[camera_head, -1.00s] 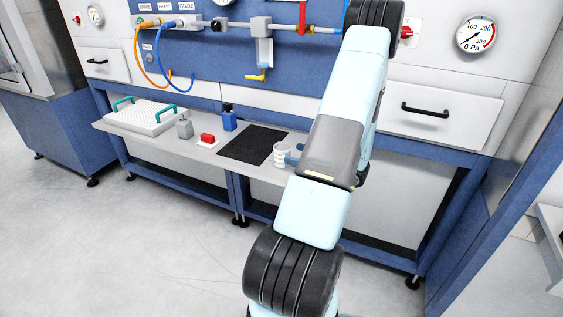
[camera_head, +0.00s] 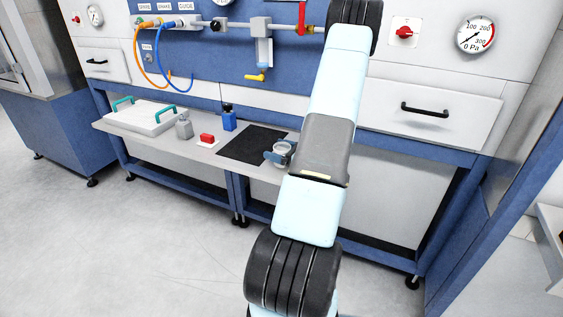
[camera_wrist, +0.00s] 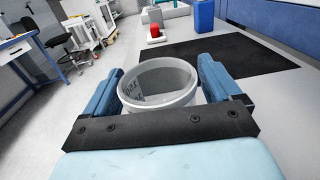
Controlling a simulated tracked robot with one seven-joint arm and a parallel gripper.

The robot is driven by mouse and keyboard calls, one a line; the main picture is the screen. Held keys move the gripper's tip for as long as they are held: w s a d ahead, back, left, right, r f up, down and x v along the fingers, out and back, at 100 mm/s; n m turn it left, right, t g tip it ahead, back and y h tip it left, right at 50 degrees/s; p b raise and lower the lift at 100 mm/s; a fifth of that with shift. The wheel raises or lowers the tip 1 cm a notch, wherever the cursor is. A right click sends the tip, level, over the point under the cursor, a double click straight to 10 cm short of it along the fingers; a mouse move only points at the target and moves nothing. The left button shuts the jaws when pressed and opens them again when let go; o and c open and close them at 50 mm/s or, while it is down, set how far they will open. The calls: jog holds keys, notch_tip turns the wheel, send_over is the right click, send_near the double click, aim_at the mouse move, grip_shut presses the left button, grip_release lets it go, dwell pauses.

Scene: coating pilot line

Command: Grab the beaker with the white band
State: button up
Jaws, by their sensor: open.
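The beaker (camera_wrist: 158,84) stands upright near the bench edge. In the wrist view its pale round rim and open mouth face me, and dark lettering shows through its wall. It also shows in the head view (camera_head: 283,148), small and partly covered by my gripper. I cannot clearly make out a white band now. My gripper (camera_wrist: 160,70) is open, with one blue finger on each side of the beaker. The beaker sits between the fingers, close to both; I cannot tell whether either touches it. Its lower part is hidden by the gripper's dark crossbar.
A black mat (camera_head: 247,144) lies left of the beaker. Farther left are a red block (camera_head: 207,138) on a white base, a blue bottle (camera_head: 229,120), a grey bottle (camera_head: 184,127) and a white tray (camera_head: 140,116) with green handles. A drawer front (camera_head: 430,115) rises behind.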

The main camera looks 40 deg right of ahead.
jog(key=shift+c, duration=0.5)
jog(key=c, duration=0.9)
jog(key=shift+c, duration=0.2)
jog(key=shift+r, duration=0.1)
